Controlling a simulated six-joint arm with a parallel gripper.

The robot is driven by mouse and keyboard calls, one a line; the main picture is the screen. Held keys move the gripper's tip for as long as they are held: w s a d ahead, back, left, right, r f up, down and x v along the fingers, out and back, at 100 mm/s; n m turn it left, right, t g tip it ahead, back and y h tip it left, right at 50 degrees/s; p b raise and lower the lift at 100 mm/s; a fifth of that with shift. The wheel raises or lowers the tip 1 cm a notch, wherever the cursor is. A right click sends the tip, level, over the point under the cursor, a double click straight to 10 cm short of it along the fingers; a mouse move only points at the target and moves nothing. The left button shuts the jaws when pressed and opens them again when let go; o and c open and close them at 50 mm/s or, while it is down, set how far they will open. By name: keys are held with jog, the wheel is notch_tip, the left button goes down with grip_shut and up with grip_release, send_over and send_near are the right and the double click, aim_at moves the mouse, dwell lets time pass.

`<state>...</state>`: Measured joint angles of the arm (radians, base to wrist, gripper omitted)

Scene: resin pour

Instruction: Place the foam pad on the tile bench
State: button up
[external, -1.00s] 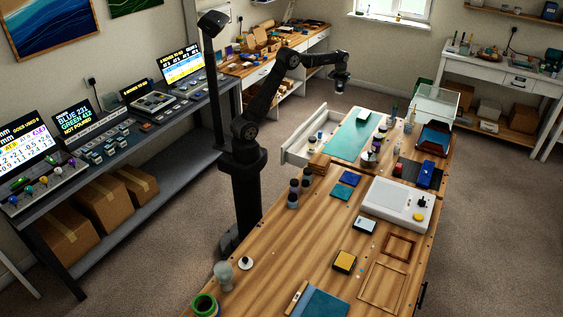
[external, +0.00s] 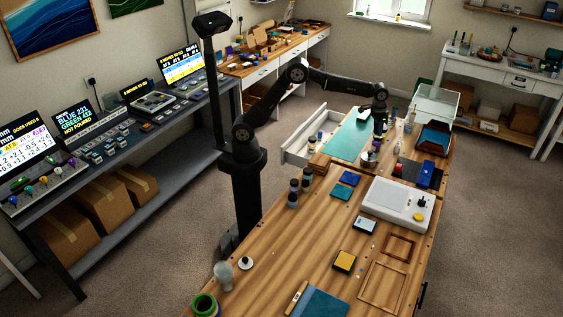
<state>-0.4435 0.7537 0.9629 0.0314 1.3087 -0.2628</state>
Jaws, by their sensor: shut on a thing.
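My gripper (external: 379,134) points down at the far part of the wooden workbench (external: 318,235), by the right side of a teal mat (external: 345,140). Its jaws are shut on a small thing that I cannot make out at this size. I cannot surely pick out the foam pad; a small yellow block with a dark edge (external: 344,261) lies on the near part of the workbench. No surface is clearly marked as the tile bench.
A metal pot (external: 368,160) stands just below my gripper in the picture. Small bottles (external: 294,193), a white device (external: 398,204) and wooden frames (external: 384,285) also occupy the workbench. A drawer (external: 300,145) stands open at its left. Bare wood shows in the near middle.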

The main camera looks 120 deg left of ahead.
jog(key=w+d+m, duration=0.3)
jog(key=d, duration=1.1)
jog(key=w+d+m, duration=0.2)
jog(key=w+d, duration=0.1)
jog(key=d, duration=1)
jog(key=s+d+m+h, duration=0.1)
jog(key=s+d+m, duration=0.1)
jog(key=d, duration=0.9)
jog(key=s+d+m, duration=0.2)
jog(key=d, duration=0.8)
jog(key=s+d+m+h, duration=0.1)
jog(key=s+d+m, duration=0.3)
jog(key=s+d, duration=1.1)
jog(key=s+d+m, duration=0.4)
jog(key=s+d, duration=0.7)
jog(key=d, duration=0.8)
jog(key=w+a+f, duration=0.1)
jog(key=w+f, duration=0.2)
jog(key=f, duration=0.1)
jog(key=w+a+f, duration=0.1)
jog(key=w+f, duration=0.2)
jog(key=w, duration=0.1)
jog(key=w+a+f, duration=0.1)
jog(key=w+f, duration=0.3)
jog(key=shift+w+f, duration=0.1)
jog(key=shift+f, duration=0.25)
jog(key=shift+w+a+f, duration=0.1)
jog(key=shift+w+f, duration=0.2)
jog(key=shift+f, duration=1.85)
